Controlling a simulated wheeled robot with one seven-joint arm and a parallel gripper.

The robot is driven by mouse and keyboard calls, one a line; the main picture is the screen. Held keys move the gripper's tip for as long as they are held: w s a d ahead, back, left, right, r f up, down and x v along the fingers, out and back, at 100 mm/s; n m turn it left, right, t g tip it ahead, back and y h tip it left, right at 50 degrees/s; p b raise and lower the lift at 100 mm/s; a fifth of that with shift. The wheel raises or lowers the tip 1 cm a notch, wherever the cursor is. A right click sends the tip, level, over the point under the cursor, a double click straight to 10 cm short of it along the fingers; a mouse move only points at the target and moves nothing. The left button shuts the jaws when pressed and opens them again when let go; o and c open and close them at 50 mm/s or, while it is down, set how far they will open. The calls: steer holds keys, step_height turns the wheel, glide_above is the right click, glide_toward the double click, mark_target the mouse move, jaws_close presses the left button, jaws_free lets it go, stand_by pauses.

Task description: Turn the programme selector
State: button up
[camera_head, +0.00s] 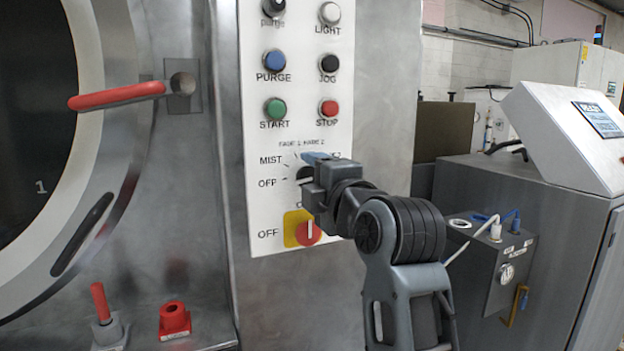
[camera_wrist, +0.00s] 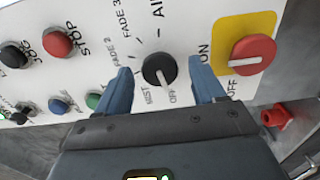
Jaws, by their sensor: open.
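The programme selector is a round black knob with a white pointer line, on the white control panel (camera_head: 255,120). In the wrist view the selector (camera_wrist: 160,69) sits between my two blue fingertips, with a gap on each side. Its pointer line is directed toward the lower side, between the MIST and OFF labels and closer to OFF. My gripper (camera_wrist: 159,82) is open around the knob. In the head view my gripper (camera_head: 308,168) is at the panel, and its body hides most of the selector.
A red main switch on a yellow plate (camera_head: 292,229) is just below my gripper. PURGE, JOG, green START and red STOP (camera_head: 329,108) buttons are above it. A red door handle (camera_head: 115,95) projects at the left. A grey cabinet (camera_head: 560,220) stands at the right.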

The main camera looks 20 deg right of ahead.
steer(key=shift+w, duration=0.4)
steer(key=shift+c, duration=0.3)
steer(key=c, duration=1)
